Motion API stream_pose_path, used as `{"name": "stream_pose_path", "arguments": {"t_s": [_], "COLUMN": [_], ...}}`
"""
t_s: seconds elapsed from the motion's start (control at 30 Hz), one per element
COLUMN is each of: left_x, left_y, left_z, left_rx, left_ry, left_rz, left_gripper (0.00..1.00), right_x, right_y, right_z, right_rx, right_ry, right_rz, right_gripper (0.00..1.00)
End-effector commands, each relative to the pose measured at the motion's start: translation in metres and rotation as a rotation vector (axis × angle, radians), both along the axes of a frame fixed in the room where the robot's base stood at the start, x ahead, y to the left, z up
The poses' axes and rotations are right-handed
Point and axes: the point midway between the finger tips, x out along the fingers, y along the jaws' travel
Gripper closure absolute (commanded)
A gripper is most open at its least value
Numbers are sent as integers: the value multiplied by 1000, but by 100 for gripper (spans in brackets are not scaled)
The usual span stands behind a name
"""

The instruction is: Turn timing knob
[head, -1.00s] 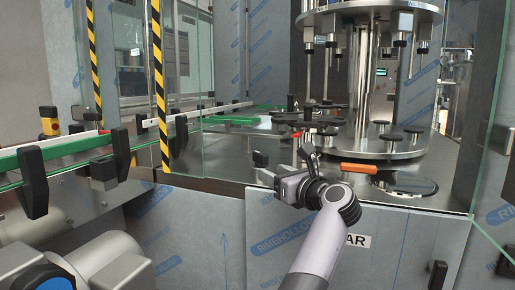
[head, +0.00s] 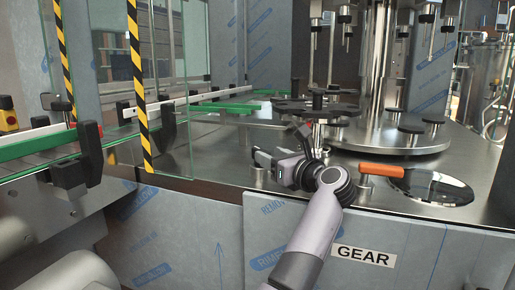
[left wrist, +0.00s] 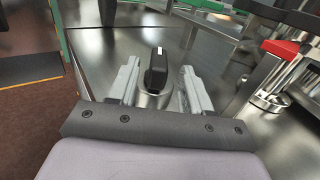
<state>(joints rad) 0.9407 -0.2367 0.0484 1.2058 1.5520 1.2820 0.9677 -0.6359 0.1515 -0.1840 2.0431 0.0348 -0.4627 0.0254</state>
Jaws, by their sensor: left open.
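In the left wrist view, a black knob (left wrist: 156,72) with a white mark on its top stands on a round metal base on the steel deck. The two fingers of my left gripper (head: 279,150) are open, one on each side of the knob. The knob sits between them, and I cannot tell whether either finger touches it. In the head view the gripper hangs low over the deck near its front edge, and I cannot clearly make out the knob there. My right gripper is not in view.
A rotary carousel (head: 390,138) stands behind the gripper. A red-topped metal post (left wrist: 280,49) is right of the gripper. Glass and a striped post (head: 137,85) are left.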

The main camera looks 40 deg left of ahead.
Motion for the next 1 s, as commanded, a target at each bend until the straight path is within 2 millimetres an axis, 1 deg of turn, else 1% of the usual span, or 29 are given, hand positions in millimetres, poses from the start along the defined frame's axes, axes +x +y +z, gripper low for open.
{"name": "stream_pose_path", "arguments": {"t_s": [0.3, 0.4, 0.53, 0.8, 0.87, 0.9, 0.93, 0.97, 1.0], "left_x": [17, 22, 25, 25, 25, 25, 25, 25, 25], "left_y": [45, 54, 61, 62, 62, 62, 62, 62, 62], "left_z": [2, 1, 1, 0, 0, 0, 0, 0, 0], "left_rx": [2, 1, 1, 0, 0, 0, 0, 0, 0], "left_ry": [0, 1, 1, 0, 0, 0, 0, 0, 0], "left_rz": [4, 2, 1, 0, 0, 1, 1, 1, 1], "left_gripper": [51, 51, 51, 51, 71, 84, 93, 100, 100], "right_x": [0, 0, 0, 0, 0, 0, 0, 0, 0], "right_y": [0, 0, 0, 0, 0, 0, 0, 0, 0], "right_z": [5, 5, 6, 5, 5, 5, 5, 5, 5], "right_rx": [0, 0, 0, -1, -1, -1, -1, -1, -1], "right_ry": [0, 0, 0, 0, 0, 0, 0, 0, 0], "right_rz": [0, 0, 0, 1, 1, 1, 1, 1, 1], "right_gripper": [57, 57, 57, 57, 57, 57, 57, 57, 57]}}
